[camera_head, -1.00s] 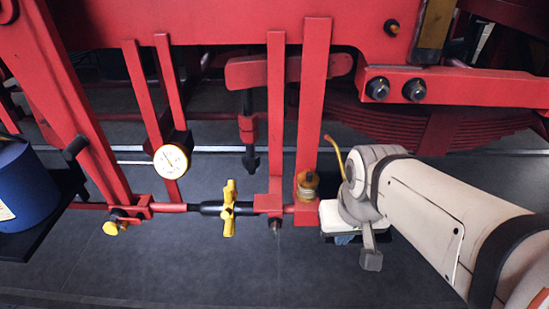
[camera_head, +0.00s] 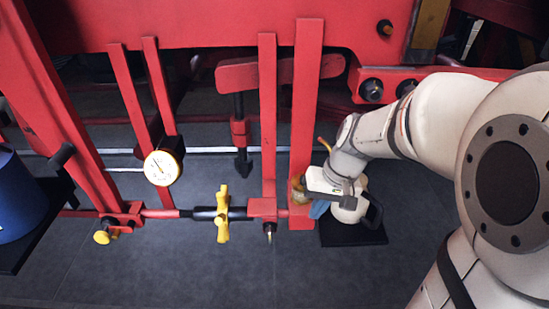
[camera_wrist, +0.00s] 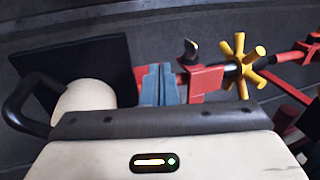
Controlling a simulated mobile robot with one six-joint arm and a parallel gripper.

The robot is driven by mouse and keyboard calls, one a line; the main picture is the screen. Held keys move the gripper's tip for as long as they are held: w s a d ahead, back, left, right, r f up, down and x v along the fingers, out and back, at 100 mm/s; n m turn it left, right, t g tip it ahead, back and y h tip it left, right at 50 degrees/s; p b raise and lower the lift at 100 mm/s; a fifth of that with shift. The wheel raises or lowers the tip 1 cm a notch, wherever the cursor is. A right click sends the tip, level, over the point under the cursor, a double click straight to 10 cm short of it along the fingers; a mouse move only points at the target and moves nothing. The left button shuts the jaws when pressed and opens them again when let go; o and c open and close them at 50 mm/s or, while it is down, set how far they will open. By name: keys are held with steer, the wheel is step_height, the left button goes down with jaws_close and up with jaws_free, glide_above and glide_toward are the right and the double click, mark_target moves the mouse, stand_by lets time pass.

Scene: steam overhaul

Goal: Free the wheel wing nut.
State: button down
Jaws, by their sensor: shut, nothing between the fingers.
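A yellow spoked wheel (camera_head: 223,213) sits on the dark middle part of the red rod; it also shows in the wrist view (camera_wrist: 240,66). A small metal piece, perhaps a wing nut, sticks out of the red block (camera_head: 268,231); in the wrist view it looks like a dark wing (camera_wrist: 190,51). I cannot tell which of these is the wheel wing nut. My gripper (camera_head: 319,209) is right of the red block, beside the foot of the wide red post. Its blue fingers (camera_wrist: 158,85) are shut and empty, apart from the wheel and the metal piece.
A white vessel (camera_head: 349,210) with a black handle stands on a black plate (camera_head: 352,236) close beside my gripper. A round gauge (camera_head: 162,168), red posts (camera_head: 306,110) and a yellow knob (camera_head: 102,237) are to the left. The grey floor in front is clear.

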mark_target(270, 234)
steer(key=w+a+f+y+p, duration=0.1)
steer(key=w+a+f, duration=0.3)
steer(key=a+f, duration=0.3)
steer(key=x, duration=0.4)
steer(key=shift+d+f, duration=0.3)
steer(key=shift+f, duration=0.15)
steer(key=shift+s, duration=0.1)
